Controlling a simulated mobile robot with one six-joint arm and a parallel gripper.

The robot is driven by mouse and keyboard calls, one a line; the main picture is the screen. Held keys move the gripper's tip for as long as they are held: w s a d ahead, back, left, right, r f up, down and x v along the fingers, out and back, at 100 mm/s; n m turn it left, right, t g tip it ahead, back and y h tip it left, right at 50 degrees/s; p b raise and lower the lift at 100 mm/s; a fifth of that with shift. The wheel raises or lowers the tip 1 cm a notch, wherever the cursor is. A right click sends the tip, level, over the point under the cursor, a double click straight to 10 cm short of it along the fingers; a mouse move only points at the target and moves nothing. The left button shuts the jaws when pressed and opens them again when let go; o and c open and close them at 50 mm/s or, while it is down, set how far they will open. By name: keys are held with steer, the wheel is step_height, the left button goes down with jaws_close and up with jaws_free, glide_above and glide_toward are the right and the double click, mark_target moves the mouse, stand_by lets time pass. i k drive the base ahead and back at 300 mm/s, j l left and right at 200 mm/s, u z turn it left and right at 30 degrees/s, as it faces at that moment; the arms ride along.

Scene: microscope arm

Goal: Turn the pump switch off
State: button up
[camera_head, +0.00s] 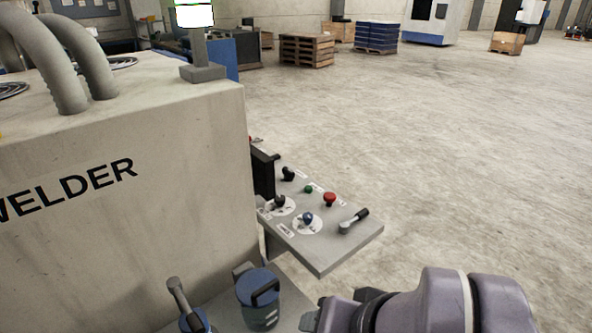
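A grey control panel (325,257) juts out from the right side of the welder cabinet. It carries a black knob on a white dial (280,201), a blue knob on a white dial (308,218), another black knob (288,173), a green button (308,188), a red button (329,198) and a black-handled lever (355,220). The labels are too small to read, so I cannot tell which is the pump switch. My gripper (332,314) is at the bottom edge, nearer than the panel and apart from it. Its fingers are partly cut off; their opening is unclear.
The welder cabinet (130,220) fills the left, with thick grey hoses and a signal lamp (194,16) on top. A blue-lidded canister (258,298) and a handled fitting (186,306) stand below the panel. Open concrete floor lies right; pallets (307,50) are far back.

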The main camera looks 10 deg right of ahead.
mark_target(289, 175)
steer(key=i+l+u, duration=0.25)
steer(key=l, duration=0.55)
steer(key=i+l+u, duration=0.1)
steer(key=l+u, duration=0.15)
steer(key=l, duration=0.55)
steer(key=l+u, duration=0.25)
steer(key=l, duration=0.6)
steer(key=i+l+u, duration=0.35)
steer(key=i+l, duration=0.15)
steer(key=i+l+u, duration=0.15)
steer(key=l, duration=0.3)
steer(key=i+l+u, duration=0.2)
steer(key=l, duration=0.2)
steer(key=i+l+u, duration=0.15)
steer(key=l, duration=0.25)
steer(key=i, duration=0.7)
steer(key=u, duration=0.05)
